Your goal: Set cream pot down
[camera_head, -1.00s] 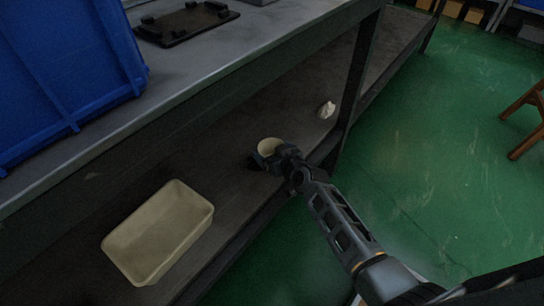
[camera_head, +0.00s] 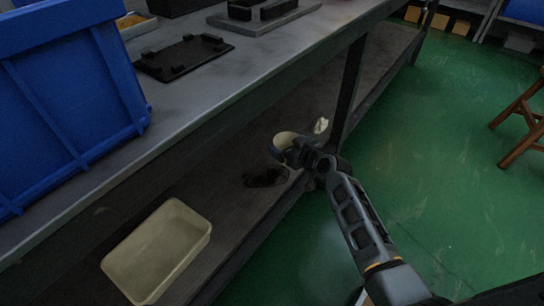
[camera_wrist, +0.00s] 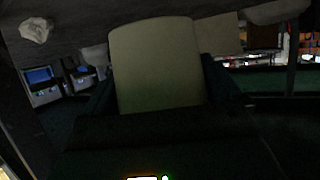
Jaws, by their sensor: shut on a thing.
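The cream pot (camera_head: 283,139) is in my gripper (camera_head: 283,149) over the lower shelf of the workbench, in the head view. My gripper is shut on the pot, with its dark fingers at the pot's sides. In the wrist view the pot (camera_wrist: 156,66) fills the middle, between the two dark fingers. A dark shadow lies on the shelf below and left of the gripper, so the pot appears to be held above the shelf. The gap beneath it is hard to measure.
A cream tray (camera_head: 205,232) sits on the lower shelf (camera_head: 232,205) at left. A crumpled white thing (camera_head: 321,125) lies behind the pot near the bench leg (camera_head: 349,92). The upper bench top (camera_head: 215,88) overhangs the shelf and carries a blue bin (camera_head: 75,110).

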